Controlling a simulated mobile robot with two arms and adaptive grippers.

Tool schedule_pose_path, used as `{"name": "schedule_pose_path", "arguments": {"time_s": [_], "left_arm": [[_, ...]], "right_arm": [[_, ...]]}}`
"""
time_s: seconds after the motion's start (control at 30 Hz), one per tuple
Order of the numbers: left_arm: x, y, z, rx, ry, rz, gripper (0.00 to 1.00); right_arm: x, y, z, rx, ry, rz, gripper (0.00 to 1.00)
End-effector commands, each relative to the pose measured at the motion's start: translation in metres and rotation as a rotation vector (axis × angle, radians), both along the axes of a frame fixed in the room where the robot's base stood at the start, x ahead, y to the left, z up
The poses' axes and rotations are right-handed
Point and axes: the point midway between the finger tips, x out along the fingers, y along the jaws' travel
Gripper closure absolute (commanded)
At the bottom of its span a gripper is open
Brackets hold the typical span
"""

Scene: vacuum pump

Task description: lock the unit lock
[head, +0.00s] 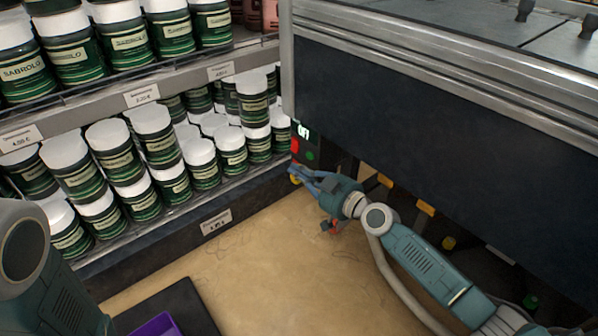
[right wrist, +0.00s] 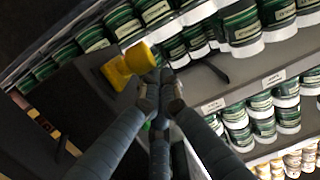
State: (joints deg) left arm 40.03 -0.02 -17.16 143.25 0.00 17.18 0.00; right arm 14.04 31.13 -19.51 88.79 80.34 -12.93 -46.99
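The unit lock appears to be the yellow knob (right wrist: 128,65) in the right wrist view. It sticks out from a dark grey box and has a wide round end. In the head view a small part of the yellow knob (head: 295,180) shows beside my right fingertips, below the control panel. My right gripper (head: 301,173) reaches the left end of the dark unit (head: 430,110). In the right wrist view the fingertips of my right gripper (right wrist: 161,84) are together, just beside the knob's round end. I cannot tell whether they touch it. My left gripper is out of view.
A small panel with a lit "OFF" display (head: 303,131), a red button (head: 295,146) and a green button (head: 310,155) sits above my right gripper. Shelves of green jars with white lids (head: 160,150) stand close on the left.

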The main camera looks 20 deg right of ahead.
Motion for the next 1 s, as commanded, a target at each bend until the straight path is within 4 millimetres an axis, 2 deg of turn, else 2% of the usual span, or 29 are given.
{"name": "schedule_pose_path", "arguments": {"time_s": [0.17,0.6,0.8,1.0], "left_arm": [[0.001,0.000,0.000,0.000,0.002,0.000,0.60],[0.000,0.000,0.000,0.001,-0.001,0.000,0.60],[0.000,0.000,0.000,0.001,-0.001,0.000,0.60],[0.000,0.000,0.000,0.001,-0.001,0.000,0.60]], "right_arm": [[-0.013,-0.007,-0.001,-0.004,0.004,0.000,1.00],[-0.093,-0.043,0.009,0.001,0.006,0.000,1.00],[-0.106,-0.050,0.012,0.002,0.002,0.000,1.00],[-0.108,-0.051,0.014,0.000,-0.001,0.000,1.00]]}}
